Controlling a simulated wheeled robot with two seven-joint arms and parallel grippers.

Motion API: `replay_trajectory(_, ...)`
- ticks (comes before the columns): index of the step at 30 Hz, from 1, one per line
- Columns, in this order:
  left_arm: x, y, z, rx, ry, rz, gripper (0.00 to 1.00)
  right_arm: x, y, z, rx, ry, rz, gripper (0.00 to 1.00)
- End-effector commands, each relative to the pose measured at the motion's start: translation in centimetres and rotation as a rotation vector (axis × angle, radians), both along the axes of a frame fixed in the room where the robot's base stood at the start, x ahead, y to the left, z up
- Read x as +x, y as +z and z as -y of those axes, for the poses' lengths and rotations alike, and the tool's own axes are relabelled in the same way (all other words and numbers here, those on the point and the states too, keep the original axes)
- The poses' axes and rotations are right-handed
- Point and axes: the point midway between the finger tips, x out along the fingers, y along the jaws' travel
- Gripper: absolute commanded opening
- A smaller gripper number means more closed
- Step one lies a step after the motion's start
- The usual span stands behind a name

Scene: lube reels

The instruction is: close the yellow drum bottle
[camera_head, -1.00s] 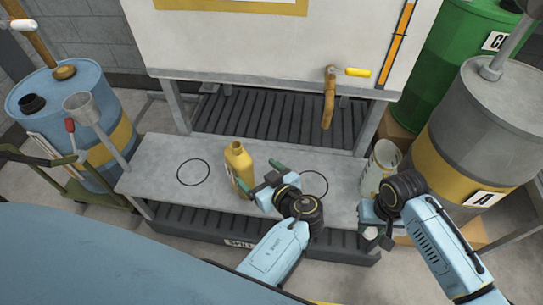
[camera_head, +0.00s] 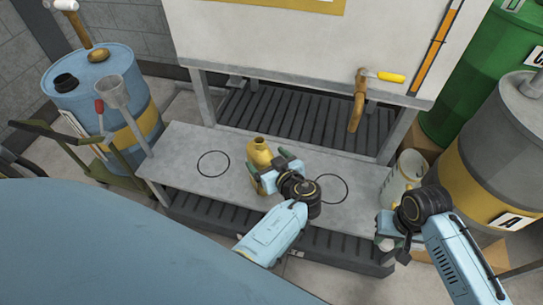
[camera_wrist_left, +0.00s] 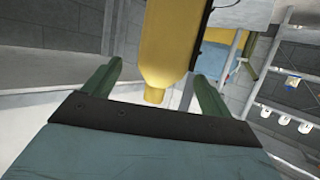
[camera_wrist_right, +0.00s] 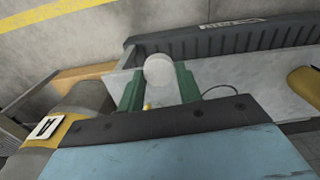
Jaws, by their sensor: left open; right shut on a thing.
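The yellow bottle (camera_head: 260,153) stands upright on the grey bench, its neck open with no cap on it. My left gripper (camera_head: 271,169) is open at the bottle's right side. In the left wrist view the bottle (camera_wrist_left: 168,48) appears neck down between the two spread green fingers. My right gripper (camera_head: 390,238) is off the bench's right front corner. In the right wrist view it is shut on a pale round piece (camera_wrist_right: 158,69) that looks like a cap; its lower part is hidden.
A cream jug (camera_head: 409,168) stands at the bench's right end, close to my right gripper. Two ring outlines mark the bench (camera_head: 185,145). A brown tap (camera_head: 358,105) hangs over the back. A blue drum (camera_head: 95,95) stands left, grey (camera_head: 500,130) and green (camera_head: 480,75) drums right.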

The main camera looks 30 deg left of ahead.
Motion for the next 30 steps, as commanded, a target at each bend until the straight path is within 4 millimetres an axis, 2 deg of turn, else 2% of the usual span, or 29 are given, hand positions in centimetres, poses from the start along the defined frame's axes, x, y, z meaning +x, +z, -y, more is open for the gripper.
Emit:
replay_trajectory(12, 2.3, -2.1, -4.0, 0.001, 0.001, -0.001, 0.84, 0.0, -1.1, 0.0, 0.000, 0.000, 0.000, 0.10)
replay_trajectory(22, 2.4, -2.0, -4.1, 0.000, 0.000, 0.000, 0.84, 0.0, -1.0, 0.0, 0.000, 0.000, 0.000, 0.10)
replay_trajectory(30, 2.4, -2.0, -4.1, 0.000, 0.000, 0.000, 0.50, 0.0, -1.0, 0.0, 0.000, 0.000, 0.000, 0.10)
